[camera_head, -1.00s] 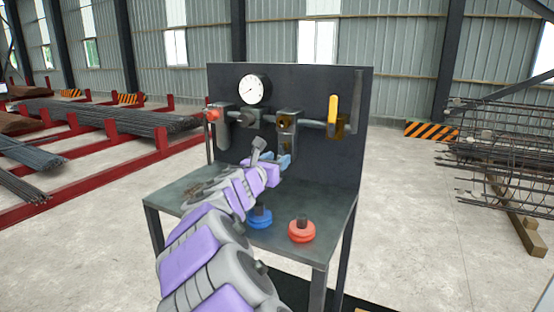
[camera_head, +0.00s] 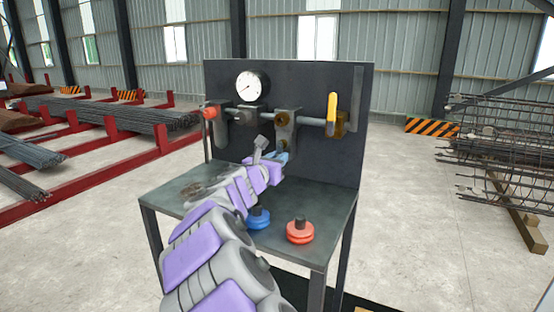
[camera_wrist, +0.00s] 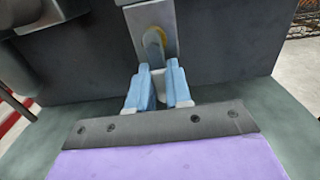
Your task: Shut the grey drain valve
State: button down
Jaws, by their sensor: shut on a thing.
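The grey drain valve shows in the wrist view as a grey lever (camera_wrist: 154,46) hanging against a grey block, with a yellow-brass part behind its top. The lever's lower end is between the blue fingertips of my gripper (camera_wrist: 158,84), which is shut on it. The lever points down, leaning slightly. In the head view my gripper (camera_head: 281,158) is just in front of the panel, under the grey block (camera_head: 285,127) on the pipe. My purple and grey arm reaches up from below, and the lever itself is hard to make out there.
The dark panel (camera_head: 300,78) carries a white gauge (camera_head: 252,88), a red knob (camera_head: 210,113) and a yellow lever (camera_head: 332,108) at the right. A blue knob-like piece (camera_head: 258,218) and a red one (camera_head: 300,230) stand on the bench (camera_head: 335,215).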

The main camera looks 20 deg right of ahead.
jog(key=shift+a+r, duration=0.1)
jog(key=m+b, duration=0.4)
jog(key=m, duration=0.2)
jog(key=w+a+r+m+b, duration=0.1)
jog(key=m+b, duration=0.3)
jog(key=m, duration=0.2)
jog(key=w+r+m+b, duration=0.1)
jog(key=m+b, duration=0.3)
jog(key=m, duration=0.1)
jog(key=shift+w+a+r+m+b, duration=0.2)
jog(key=shift+w+a+m+b, duration=0.05)
jog(key=shift+a+m+b, duration=0.15)
jog(key=shift+r, duration=0.1)
dwell(0.5)
jog(key=c, duration=1.4)
grip_release()
jog(key=shift+c, duration=0.2)
jog(key=o, duration=0.3)
jog(key=shift+s+r, duration=0.15)
jog(key=shift+s, duration=0.1)
jog(key=shift+o, duration=0.5)
jog(key=shift+w, duration=0.2)
